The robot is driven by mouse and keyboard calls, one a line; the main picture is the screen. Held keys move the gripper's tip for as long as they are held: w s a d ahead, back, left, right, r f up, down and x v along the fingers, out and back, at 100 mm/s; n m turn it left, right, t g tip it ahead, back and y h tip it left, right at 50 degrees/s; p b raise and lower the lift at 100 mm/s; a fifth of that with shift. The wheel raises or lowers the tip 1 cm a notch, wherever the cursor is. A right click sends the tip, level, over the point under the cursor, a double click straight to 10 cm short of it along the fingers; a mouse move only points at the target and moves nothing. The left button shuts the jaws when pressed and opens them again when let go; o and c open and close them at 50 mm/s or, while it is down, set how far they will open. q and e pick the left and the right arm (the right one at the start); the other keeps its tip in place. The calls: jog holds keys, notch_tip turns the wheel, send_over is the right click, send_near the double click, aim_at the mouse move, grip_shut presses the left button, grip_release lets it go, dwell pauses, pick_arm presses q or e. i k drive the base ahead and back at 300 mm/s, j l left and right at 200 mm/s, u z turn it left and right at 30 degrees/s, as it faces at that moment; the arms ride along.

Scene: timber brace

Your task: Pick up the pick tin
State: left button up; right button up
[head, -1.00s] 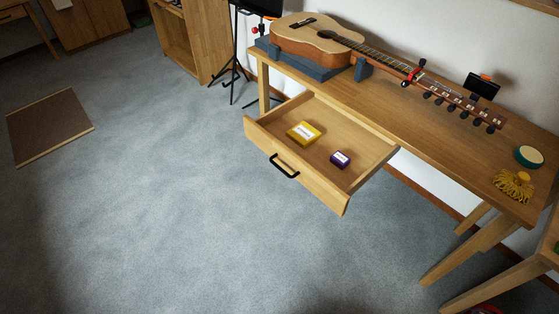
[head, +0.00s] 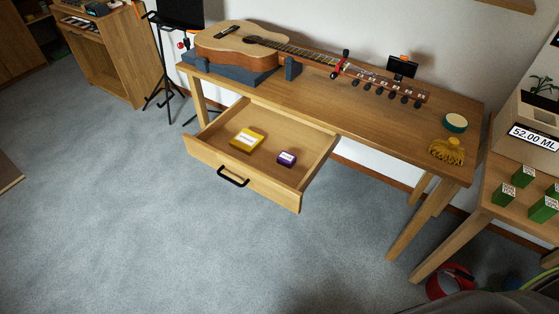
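An open wooden drawer (head: 262,177) sticks out from under the workbench, with a black handle on its front. Inside lie a yellow box (head: 247,140) with a white label and a smaller purple box or tin (head: 287,159) to its right. A round green tin with a pale lid (head: 455,123) sits on the bench top near its right end. The labels are too small to read, so I cannot tell which one is the pick tin. Neither of my grippers is in view.
A guitar (head: 235,47) lies on dark supports on the workbench (head: 330,110). A yellow fringed item (head: 446,151) is near the round tin. At right, a side table holds several green boxes (head: 523,177); a red round object (head: 450,281) is on the floor. The carpet before the drawer is clear.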

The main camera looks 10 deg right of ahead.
aim_at(285, 159)
jog(key=i+j+z, duration=0.25)
jog(key=z, duration=0.15)
jog(key=i+j+z, duration=0.5)
jog(key=j+z, duration=0.25)
jog(key=i+j+z, duration=0.15)
jog(key=j+z, duration=0.25)
jog(key=j, duration=0.1)
